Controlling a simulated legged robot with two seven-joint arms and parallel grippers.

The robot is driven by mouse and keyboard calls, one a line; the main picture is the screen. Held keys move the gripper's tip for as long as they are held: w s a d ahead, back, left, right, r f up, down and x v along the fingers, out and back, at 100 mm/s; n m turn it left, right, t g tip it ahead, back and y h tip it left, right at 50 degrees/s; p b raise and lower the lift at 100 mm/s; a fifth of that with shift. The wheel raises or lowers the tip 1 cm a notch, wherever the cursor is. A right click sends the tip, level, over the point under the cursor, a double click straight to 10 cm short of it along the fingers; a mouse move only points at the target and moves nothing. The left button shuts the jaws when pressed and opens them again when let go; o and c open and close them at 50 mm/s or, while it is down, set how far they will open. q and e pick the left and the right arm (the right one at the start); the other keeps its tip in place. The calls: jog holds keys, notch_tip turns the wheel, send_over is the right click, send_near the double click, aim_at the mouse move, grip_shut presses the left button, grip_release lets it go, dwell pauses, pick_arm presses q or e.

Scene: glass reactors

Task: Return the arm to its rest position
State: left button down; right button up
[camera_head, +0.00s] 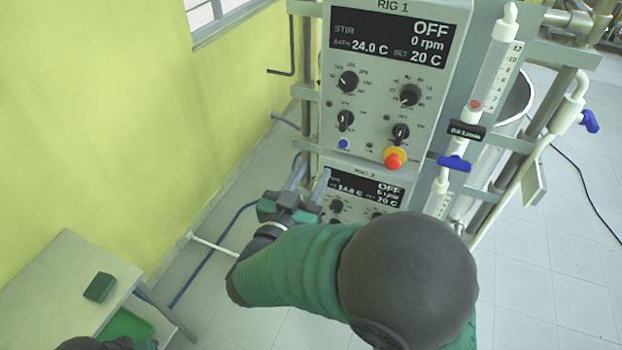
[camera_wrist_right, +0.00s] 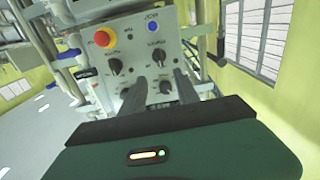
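My right arm reaches across the lower middle of the head view. Its gripper (camera_head: 311,176) points at the RIG 1 control panel (camera_head: 382,22) and the lower RIG 2 panel (camera_head: 352,179). Its two fingers are apart with nothing between them. In the right wrist view the gripper (camera_wrist_right: 162,88) is also open, with its fingertips in front of the knobs of a panel; I cannot tell whether they touch it. My left gripper (camera_head: 105,344) shows only as a dark and green piece at the bottom left edge; its fingers are not clear.
A red and yellow stop button (camera_head: 394,159) and several black knobs stand out from the upper panel. A glass syringe column (camera_head: 495,70) with a blue valve (camera_head: 454,163) is to the right. A table (camera_head: 62,262) with a green box (camera_head: 99,287) is at lower left, by a yellow wall.

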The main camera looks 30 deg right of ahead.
jog(key=shift+d, duration=0.15)
jog(key=w+a+f+n+y+b, duration=0.3)
jog(key=f+y, duration=0.3)
jog(key=f, duration=0.1)
jog(key=w+a+f+n+y+b, duration=0.25)
jog(key=f+y, duration=0.25)
jog(key=f, duration=0.3)
jog(key=s+d+f+n+g+y+b, duration=0.1)
jog(key=s+f+n+g, duration=0.1)
jog(key=s+f+g, duration=0.2)
jog(key=s+d+f+n+g+y+b, duration=0.1)
jog(key=s+f+g, duration=0.4)
jog(key=s+f, duration=0.5)
jog(key=s+n, duration=0.1)
jog(key=s, duration=0.3)
jog(key=shift+s+d+y+b, duration=0.15)
jog(key=shift+s+y+b, duration=0.05)
jog(key=shift+y+b, duration=0.15)
jog(key=shift+f, duration=0.1)
